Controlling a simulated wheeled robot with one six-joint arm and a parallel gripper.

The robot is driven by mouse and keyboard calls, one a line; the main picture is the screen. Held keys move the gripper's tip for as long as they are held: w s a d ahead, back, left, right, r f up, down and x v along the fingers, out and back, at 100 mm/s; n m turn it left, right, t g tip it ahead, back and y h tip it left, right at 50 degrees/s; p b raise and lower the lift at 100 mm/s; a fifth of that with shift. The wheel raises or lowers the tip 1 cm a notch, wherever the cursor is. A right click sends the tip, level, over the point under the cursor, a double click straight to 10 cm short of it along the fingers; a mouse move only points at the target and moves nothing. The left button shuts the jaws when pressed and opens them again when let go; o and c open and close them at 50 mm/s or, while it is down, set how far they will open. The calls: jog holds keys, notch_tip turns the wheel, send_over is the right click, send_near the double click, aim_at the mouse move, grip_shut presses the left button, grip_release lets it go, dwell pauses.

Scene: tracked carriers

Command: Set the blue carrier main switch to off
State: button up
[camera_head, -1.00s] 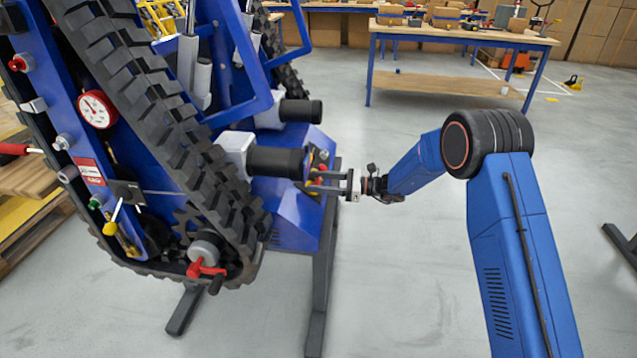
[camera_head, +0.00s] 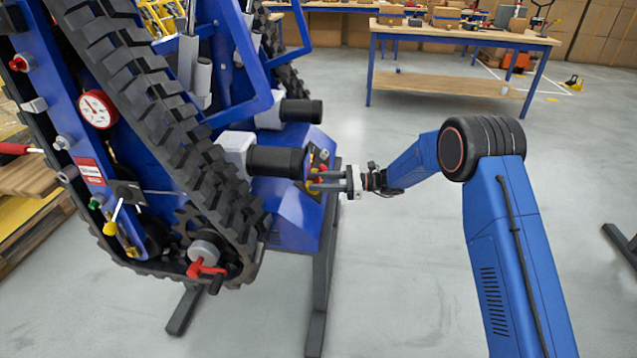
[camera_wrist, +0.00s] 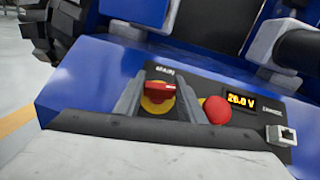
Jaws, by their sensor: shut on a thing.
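The blue carrier (camera_head: 290,205) stands tilted on dark stand legs at the left of the head view. Its main switch (camera_wrist: 158,92) is a red knob on a yellow round plate, under the label MAIN in the wrist view. The red handle lies roughly crosswise. My gripper (camera_head: 314,181) reaches the carrier's end panel from the right. Its two grey fingers stand on either side of the knob in the wrist view and are shut on it. In the head view the knob is mostly hidden by the fingers.
A red mushroom button (camera_wrist: 217,110) sits close to the right of the switch. Beside it are a lit display (camera_wrist: 241,102) reading about 28.0 V and a grey socket (camera_wrist: 287,135). A black motor cylinder (camera_head: 275,161) juts out near my gripper.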

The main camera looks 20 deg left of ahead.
jog(key=n+g+h, duration=0.1)
jog(key=n, duration=0.1)
jog(key=n+g+h, duration=0.1)
jog(key=n+g, duration=0.1)
jog(key=n, duration=0.1)
jog(key=shift+g+h, duration=0.3)
jog(key=n+g+h, duration=0.2)
jog(key=n+h, duration=0.2)
jog(key=n, duration=0.1)
jog(key=shift+n, duration=0.4)
jog(key=n+h, duration=0.4)
jog(key=shift+n+g, duration=0.3)
jog(key=shift+n, duration=0.1)
jog(key=shift+d+f+n+h, duration=0.1)
jog(key=shift+n+h, duration=1.3)
jog(key=shift+n, duration=0.2)
jog(key=shift+t, duration=0.4)
jog(key=o, duration=1)
jog(key=shift+o, duration=0.2)
